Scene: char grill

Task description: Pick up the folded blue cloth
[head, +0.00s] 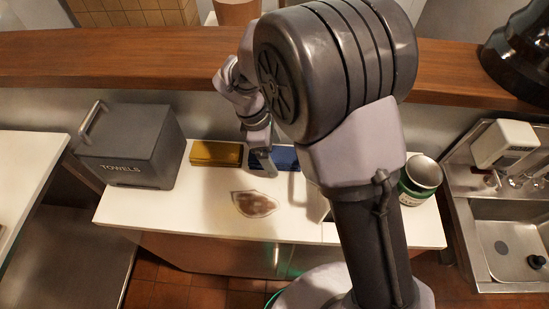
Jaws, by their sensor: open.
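The folded blue cloth (287,158) lies on the white counter (190,217), near its back edge. My arm hides part of it. My gripper (266,168) is open and points down at the left part of the cloth, overlapping it in the picture. I cannot tell whether the fingers touch the cloth or are above it.
A yellow folded cloth (216,153) lies just left of the blue one. A dark box marked TOWELS (130,150) stands at the left. A brown spill (254,204) lies in front. A green-labelled can (418,182) and a sink (515,245) are at the right. A wooden ledge (130,62) runs behind.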

